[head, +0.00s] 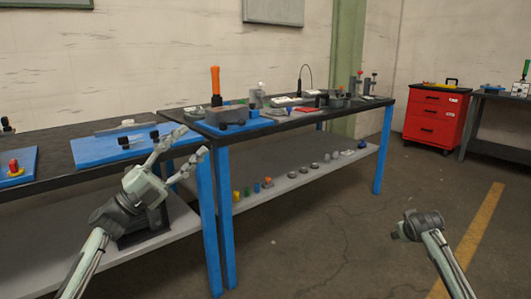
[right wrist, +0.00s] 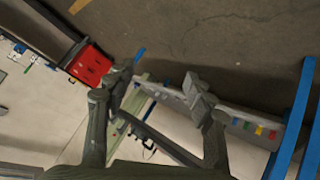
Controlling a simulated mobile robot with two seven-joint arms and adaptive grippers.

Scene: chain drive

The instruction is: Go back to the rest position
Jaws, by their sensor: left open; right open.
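My left gripper (head: 182,157) is in the head view, in front of the near end of the left workbench (head: 60,180). Its fingers are spread apart and nothing is between them. My right arm shows at the lower right of the head view, over bare floor, with its gripper (head: 408,228) only partly seen. In the right wrist view the right gripper (right wrist: 158,98) has its two fingers wide apart, with nothing between them.
A red drawer cabinet (head: 432,118) stands at the back right. The floor (head: 340,240) in the middle is clear.

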